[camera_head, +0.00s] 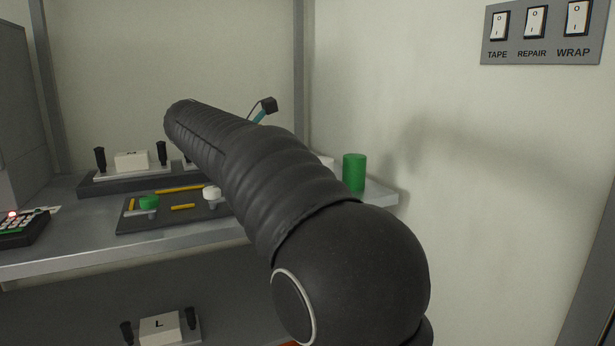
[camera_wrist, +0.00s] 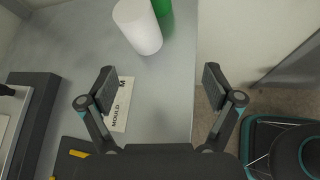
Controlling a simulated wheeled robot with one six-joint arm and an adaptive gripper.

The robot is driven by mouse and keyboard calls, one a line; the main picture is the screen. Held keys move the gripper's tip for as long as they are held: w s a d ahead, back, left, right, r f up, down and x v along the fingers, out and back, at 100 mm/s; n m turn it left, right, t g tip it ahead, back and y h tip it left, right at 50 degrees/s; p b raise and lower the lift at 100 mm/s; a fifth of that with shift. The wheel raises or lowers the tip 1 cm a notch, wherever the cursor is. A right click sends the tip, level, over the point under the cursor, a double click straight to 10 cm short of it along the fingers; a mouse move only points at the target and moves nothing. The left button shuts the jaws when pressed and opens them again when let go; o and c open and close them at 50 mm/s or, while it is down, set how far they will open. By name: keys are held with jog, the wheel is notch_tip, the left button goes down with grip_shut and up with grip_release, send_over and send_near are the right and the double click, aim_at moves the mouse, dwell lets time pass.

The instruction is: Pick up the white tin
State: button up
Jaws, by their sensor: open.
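The white tin (camera_wrist: 138,28) stands on the grey shelf in the wrist view, at the top, a little left of centre. In the head view my arm hides nearly all of it. My gripper (camera_wrist: 159,87) is open and empty, its two fingers wide apart. The tin lies ahead of the fingertips, nearer the left finger's side, and neither finger touches it. A green cylinder (camera_head: 354,172) stands close to the tin; its side also shows in the wrist view (camera_wrist: 164,12). In the head view only a bit of my gripper shows above my arm.
A label reading MOULD M (camera_wrist: 122,105) lies on the shelf (camera_wrist: 165,115) beside the left finger. A dark board (camera_head: 170,216) with green and white knobs and a dark mould base (camera_head: 105,182) are left. The shelf's right edge drops to the floor; a wall stands behind.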

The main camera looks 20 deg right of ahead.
aim_at(322, 159)
jog(key=w+a+r+n+h, duration=0.1)
jog(key=w+r+n+h, duration=0.1)
jog(key=w, duration=0.2)
jog(key=x, duration=0.4)
jog(key=b+x, duration=0.1)
jog(key=x, duration=0.8)
jog(key=shift+s+d+b, duration=0.25)
jog(key=shift+d+b, duration=0.05)
jog(key=shift+r, duration=0.1)
jog(key=c, duration=1.5)
jog(key=shift+r, duration=0.1)
